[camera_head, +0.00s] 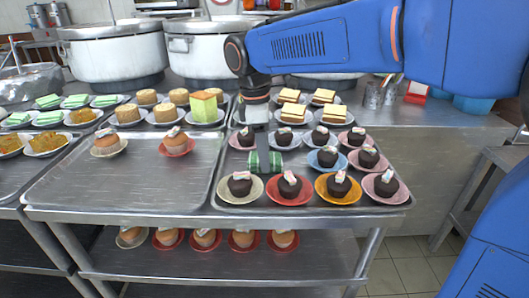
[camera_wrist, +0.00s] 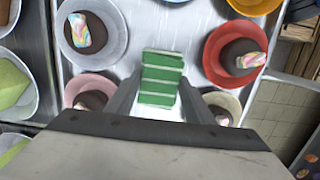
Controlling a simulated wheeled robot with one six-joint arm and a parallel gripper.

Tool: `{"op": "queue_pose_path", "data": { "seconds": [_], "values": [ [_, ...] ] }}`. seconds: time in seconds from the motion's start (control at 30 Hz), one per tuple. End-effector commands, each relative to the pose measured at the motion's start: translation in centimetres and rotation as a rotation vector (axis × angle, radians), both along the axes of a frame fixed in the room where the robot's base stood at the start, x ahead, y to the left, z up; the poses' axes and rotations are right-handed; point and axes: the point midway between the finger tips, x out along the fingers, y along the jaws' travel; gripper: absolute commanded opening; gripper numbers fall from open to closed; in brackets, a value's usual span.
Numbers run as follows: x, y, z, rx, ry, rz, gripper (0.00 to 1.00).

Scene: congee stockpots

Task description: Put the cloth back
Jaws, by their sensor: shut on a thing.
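The cloth (camera_head: 265,162) is a small green piece with pale stripes. It is between the fingers of my gripper (camera_head: 262,152), low over the right-hand tray (camera_head: 228,172) among the plates of dark cupcakes. In the wrist view the cloth (camera_wrist: 160,75) shows between the two dark fingers of my gripper (camera_wrist: 158,92), which is shut on it. I cannot tell whether the cloth touches the tray.
Close around the cloth stand plates with dark cupcakes, such as one on a red plate (camera_head: 290,189) and one on a blue plate (camera_head: 327,158). The left tray (camera_head: 125,185) has two orange cupcakes and much bare room. Large stockpots (camera_head: 115,55) stand behind.

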Motion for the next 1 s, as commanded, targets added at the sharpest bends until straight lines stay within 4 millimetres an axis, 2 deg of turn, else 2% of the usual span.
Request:
{"op": "queue_pose_path", "data": {
  "seconds": [0.27, 0.3, 0.37, 0.77, 0.87, 1.0],
  "values": [
    [0.0, 0.0, -0.2, 0.000, 0.000, 0.000, 0.23],
    [0.0, 0.0, -0.2, 0.000, -0.001, 0.000, 0.55],
    [0.0, 0.0, -0.2, 0.000, -0.001, 0.000, 0.66],
    [0.0, 0.1, 0.4, 0.001, -0.001, 0.000, 0.66],
    [0.1, 0.2, 1.6, 0.002, -0.003, 0.000, 0.66],
    [0.1, 0.5, 4.1, 0.002, -0.003, 0.000, 0.66]
  ]
}}
